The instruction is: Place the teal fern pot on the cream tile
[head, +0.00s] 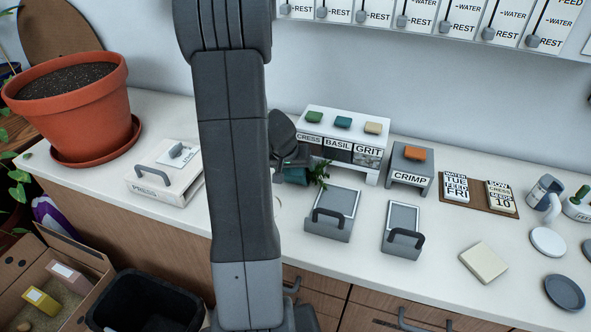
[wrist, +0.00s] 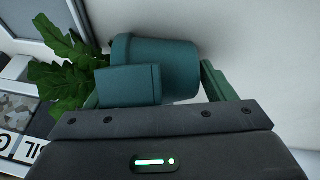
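The teal fern pot (head: 295,174) lies tipped on its side on the counter in front of the white label stand, its green fern pointing right. In the wrist view the pot (wrist: 178,68) shows large, with a blocky teal tab on its near side. My gripper (head: 283,156) is at the pot, partly hidden by my arm in the head view. In the wrist view its green fingers (wrist: 155,98) are spread, with the tab between them and a gap to the right finger. The cream tile (head: 484,262) lies flat and bare on the counter at right.
Two grey trays with dark handles (head: 332,214) (head: 402,230) lie between pot and tile. The CRIMP box (head: 410,168) and the white stand (head: 345,140) are behind. A grey disc (head: 565,292) and a white disc (head: 548,241) are near the tile. A large terracotta pot (head: 75,110) stands left.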

